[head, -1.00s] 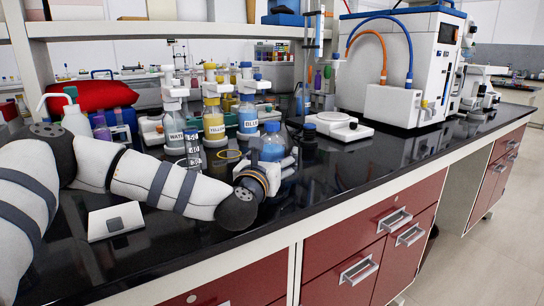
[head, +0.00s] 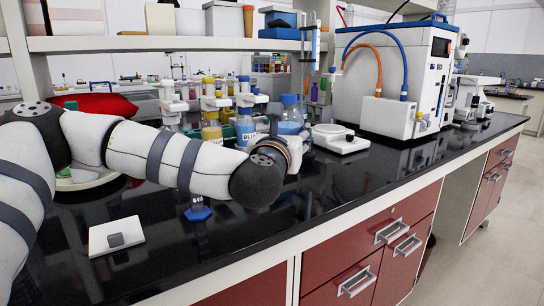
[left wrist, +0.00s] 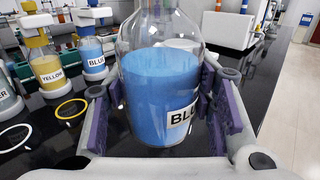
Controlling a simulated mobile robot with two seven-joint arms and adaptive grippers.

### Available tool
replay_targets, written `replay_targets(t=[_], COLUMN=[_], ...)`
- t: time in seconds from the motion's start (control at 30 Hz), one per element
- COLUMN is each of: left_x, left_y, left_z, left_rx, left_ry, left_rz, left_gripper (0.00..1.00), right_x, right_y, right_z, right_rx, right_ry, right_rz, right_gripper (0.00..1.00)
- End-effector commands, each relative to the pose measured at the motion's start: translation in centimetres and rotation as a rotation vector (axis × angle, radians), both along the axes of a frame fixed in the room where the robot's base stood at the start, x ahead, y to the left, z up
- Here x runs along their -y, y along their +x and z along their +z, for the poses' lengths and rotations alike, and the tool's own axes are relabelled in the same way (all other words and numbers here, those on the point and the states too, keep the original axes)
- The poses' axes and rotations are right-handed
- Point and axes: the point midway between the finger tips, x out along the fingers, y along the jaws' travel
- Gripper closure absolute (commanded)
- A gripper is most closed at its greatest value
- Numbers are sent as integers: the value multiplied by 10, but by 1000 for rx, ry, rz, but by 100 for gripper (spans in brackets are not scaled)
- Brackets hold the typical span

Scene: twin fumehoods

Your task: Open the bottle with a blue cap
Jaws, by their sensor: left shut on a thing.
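The clear glass bottle (head: 290,118) has a blue cap (head: 289,99) and stands upright in the head view, just beyond the end of my left arm. In the left wrist view the bottle (left wrist: 160,85) holds blue contents and a label partly reading "BLUE"; its cap is out of that frame. My left gripper (left wrist: 160,108) is shut on the bottle's body, with purple finger pads on both sides. The bottle appears held above the black bench. In the head view the arm's wrist hides most of the gripper (head: 294,150). My right gripper is not in view.
Dispenser bottles marked YELLOW (left wrist: 48,70) and BLUE (left wrist: 92,58) stand close by. A white balance-like device (head: 340,140) and a large instrument (head: 385,75) stand to the right. A blue hexagonal base (head: 198,213) shows below my arm. The front bench strip is largely clear.

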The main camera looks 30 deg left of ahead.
Motion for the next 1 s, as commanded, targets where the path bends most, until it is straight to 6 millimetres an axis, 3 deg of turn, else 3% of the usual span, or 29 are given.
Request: replay_targets(t=[0.03, 0.1, 0.23, 0.4, 0.63, 0.67, 0.87, 1.0], left_x=[19, 37, 60, 73, 74, 74, 74, 74], left_y=[-5, -11, -19, -25, -25, -25, -25, -25], left_z=[4, 11, 22, 29, 30, 30, 30, 30], left_rx=[-4, -5, -5, -5, -4, -4, -4, -4], left_ry=[4, 4, 2, 1, 1, 1, 1, 1], left_rz=[-11, -9, -6, -2, -2, -2, -2, -2], left_gripper=[91, 91, 91, 91, 91, 53, 98, 100], right_x=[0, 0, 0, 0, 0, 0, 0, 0], right_y=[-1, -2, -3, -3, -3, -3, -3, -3], right_z=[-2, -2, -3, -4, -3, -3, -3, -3], right_rx=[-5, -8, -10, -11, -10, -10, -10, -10], right_ry=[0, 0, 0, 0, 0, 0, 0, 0], right_rz=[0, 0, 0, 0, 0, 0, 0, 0], right_gripper=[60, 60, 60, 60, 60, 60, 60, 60])
